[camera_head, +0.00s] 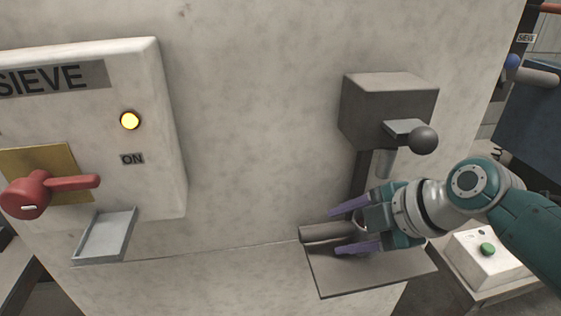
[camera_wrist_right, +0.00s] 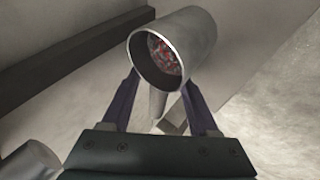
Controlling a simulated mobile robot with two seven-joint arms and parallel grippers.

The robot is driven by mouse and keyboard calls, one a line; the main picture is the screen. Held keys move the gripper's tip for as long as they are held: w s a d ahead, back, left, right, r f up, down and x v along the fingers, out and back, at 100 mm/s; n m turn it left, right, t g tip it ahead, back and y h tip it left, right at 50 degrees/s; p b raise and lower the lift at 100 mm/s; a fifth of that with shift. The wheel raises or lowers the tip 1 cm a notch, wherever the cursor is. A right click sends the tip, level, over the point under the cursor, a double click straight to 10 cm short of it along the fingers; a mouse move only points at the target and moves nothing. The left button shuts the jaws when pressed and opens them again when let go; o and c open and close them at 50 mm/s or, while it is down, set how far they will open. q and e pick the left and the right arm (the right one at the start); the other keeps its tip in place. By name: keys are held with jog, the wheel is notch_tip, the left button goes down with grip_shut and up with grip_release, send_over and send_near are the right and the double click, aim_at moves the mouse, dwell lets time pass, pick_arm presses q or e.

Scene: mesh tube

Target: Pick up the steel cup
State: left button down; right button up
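The steel cup (camera_head: 325,232) appears in the head view as a grey cylinder lying on its side over the dark plate (camera_head: 338,279). In the right wrist view the cup (camera_wrist_right: 196,40) has its round mouth facing the camera, with red and dark grains visible inside. My right gripper (camera_head: 336,231) has its purple fingers spread above and below the cup in the head view. In the wrist view its fingers (camera_wrist_right: 161,82) stand apart near the cup's mouth; contact cannot be told. My left gripper is out of view.
A dark grey box with a knobbed lever (camera_head: 423,140) and a short spout (camera_head: 383,163) is above my right gripper. A panel marked SIEVE with a red lever (camera_head: 72,182) and lit lamp (camera_head: 130,120) is at left. A green-button box (camera_head: 480,258) stands at lower right.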

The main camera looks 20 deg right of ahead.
grip_shut()
dwell(1.2)
